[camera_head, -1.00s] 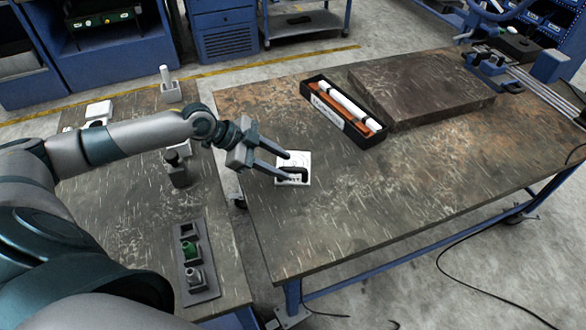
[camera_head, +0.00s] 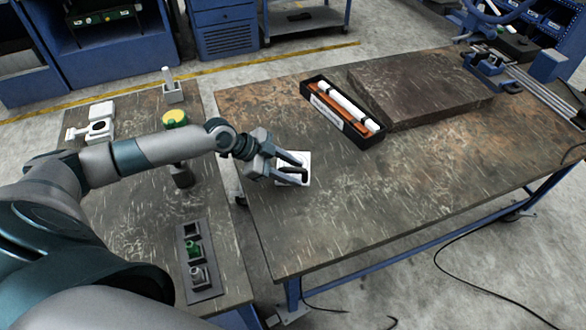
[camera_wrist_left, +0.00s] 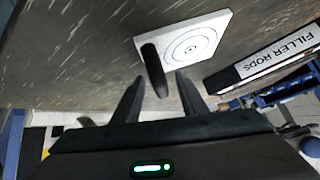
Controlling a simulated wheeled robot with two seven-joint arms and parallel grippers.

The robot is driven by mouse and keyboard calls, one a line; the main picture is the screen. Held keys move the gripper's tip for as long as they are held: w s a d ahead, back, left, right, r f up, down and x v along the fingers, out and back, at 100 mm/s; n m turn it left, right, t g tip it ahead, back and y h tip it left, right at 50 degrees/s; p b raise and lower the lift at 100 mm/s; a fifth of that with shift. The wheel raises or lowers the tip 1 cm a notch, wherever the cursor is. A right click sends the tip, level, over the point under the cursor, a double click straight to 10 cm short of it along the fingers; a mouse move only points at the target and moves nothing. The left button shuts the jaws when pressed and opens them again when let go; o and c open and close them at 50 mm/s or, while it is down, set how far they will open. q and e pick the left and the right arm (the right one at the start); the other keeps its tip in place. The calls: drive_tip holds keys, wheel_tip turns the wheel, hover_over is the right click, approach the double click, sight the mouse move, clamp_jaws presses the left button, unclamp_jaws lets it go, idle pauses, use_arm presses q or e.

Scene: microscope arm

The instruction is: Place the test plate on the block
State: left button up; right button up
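The test plate (camera_head: 283,158) is a small white square on the near left part of the right-hand table. In the left wrist view the plate (camera_wrist_left: 203,36) shows concentric rings and a dark upright handle (camera_wrist_left: 154,68). My left gripper (camera_head: 303,172) is open over the plate, its fingers reaching to either side of the handle. In the left wrist view, gaps show between the handle and both fingers. The block (camera_head: 430,80) is a wide, low brown slab at the table's back right. My right gripper is out of view.
A black box of filler rods (camera_head: 343,110) stands between the plate and the block, against the block's left side. A blue vise (camera_head: 487,62) is beyond the block. The table's front right is clear. A dark tray (camera_head: 199,262) lies on the left-hand table.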

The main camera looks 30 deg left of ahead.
use_arm(q)
clamp_jaws()
drive_tip(key=shift+r, duration=0.1)
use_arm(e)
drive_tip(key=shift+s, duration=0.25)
use_arm(q)
drive_tip(key=shift+r, duration=0.1)
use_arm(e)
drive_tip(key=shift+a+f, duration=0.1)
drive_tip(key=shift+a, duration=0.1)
